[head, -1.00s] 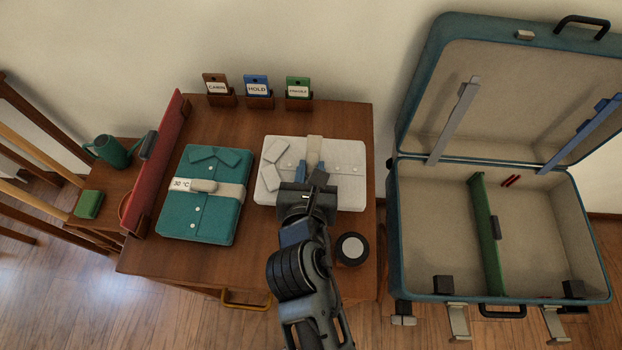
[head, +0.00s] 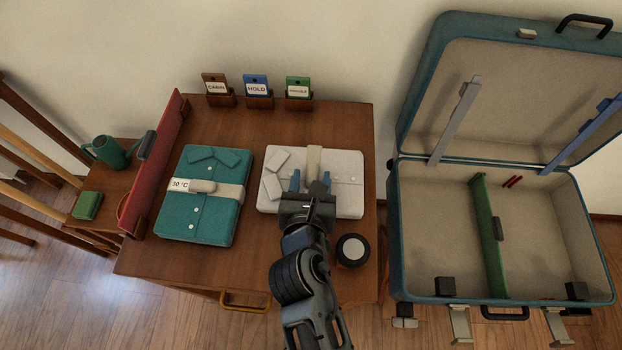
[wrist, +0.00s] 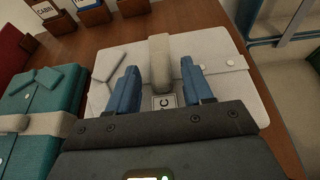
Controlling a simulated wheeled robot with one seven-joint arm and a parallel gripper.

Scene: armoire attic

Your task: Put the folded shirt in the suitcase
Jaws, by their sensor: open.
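A white folded shirt (head: 345,195) with a beige band lies on the wooden table. A teal folded shirt (head: 200,215) with a beige band and a "30 °C" tag lies to its left. My gripper (head: 309,182) is open over the white shirt; in the wrist view its blue fingers (wrist: 160,88) stand on either side of the band's raised grip (wrist: 158,60). I cannot tell whether they touch it. A tag ending in "C" shows partly between the fingers. The suitcase (head: 440,220) stands open to the right, its lid raised, with a green divider (head: 487,235) inside.
Tags in holders reading CABIN (head: 217,88), HOLD (head: 257,90) and a green one (head: 298,92) stand at the table's back. A red panel (head: 155,165) borders the left side. A round black pot (head: 352,250) is near the front right. Both suitcase compartments look largely clear.

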